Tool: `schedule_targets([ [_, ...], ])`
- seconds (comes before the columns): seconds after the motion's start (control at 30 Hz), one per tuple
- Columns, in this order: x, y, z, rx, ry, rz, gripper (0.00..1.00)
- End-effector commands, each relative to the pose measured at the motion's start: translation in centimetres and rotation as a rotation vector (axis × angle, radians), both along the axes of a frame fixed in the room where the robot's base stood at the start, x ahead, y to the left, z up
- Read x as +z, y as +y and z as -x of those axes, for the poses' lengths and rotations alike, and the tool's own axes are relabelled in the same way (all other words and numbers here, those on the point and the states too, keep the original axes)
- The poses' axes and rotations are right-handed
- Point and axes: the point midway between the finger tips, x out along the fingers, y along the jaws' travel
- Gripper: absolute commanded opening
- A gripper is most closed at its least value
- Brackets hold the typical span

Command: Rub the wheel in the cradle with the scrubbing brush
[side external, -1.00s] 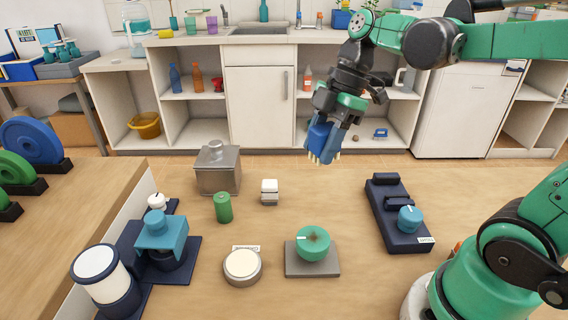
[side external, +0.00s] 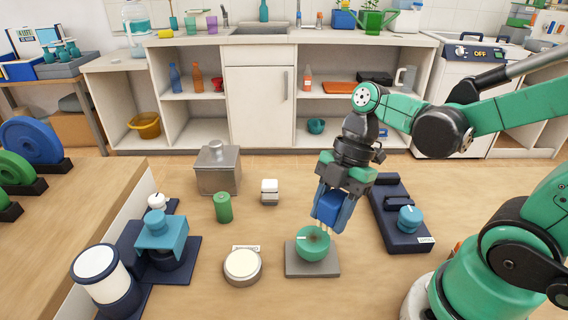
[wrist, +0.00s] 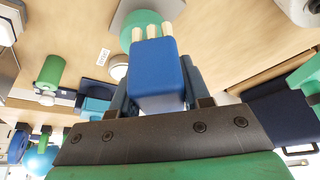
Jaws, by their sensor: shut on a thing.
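My gripper (side external: 332,203) is shut on the scrubbing brush (side external: 328,212), a blue block with cream bristles pointing down. In the wrist view the brush (wrist: 157,82) sits between the two fingers. The bristles are at the upper right edge of a round green wheel (side external: 308,250) with a brown smudge and a white mark. I cannot tell whether they touch it. The wheel rests in a grey cradle (side external: 298,271) on the table. The wheel also shows beyond the bristles in the wrist view (wrist: 128,38), partly hidden by them.
A dark blue base with a blue knob (side external: 409,217) lies right of the wheel. A grey metal box (side external: 217,172) is behind. Table between them is bare.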

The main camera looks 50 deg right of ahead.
Motion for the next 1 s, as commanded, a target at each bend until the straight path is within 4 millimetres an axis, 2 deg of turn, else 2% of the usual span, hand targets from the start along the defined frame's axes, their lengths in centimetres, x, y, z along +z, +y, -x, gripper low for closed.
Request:
schedule_targets([
  [0.17,-1.7,0.0,-0.1,0.0,0.0,0.0,0.0],
  [0.23,-2.9,0.0,-0.2,0.0,0.0,0.0,0.0],
  [0.87,-2.9,4.1,-4.1,0.002,-0.001,0.0,0.0],
  [1.0,-3.0,3.2,-3.4,-0.004,0.001,0.0,0.0],
])
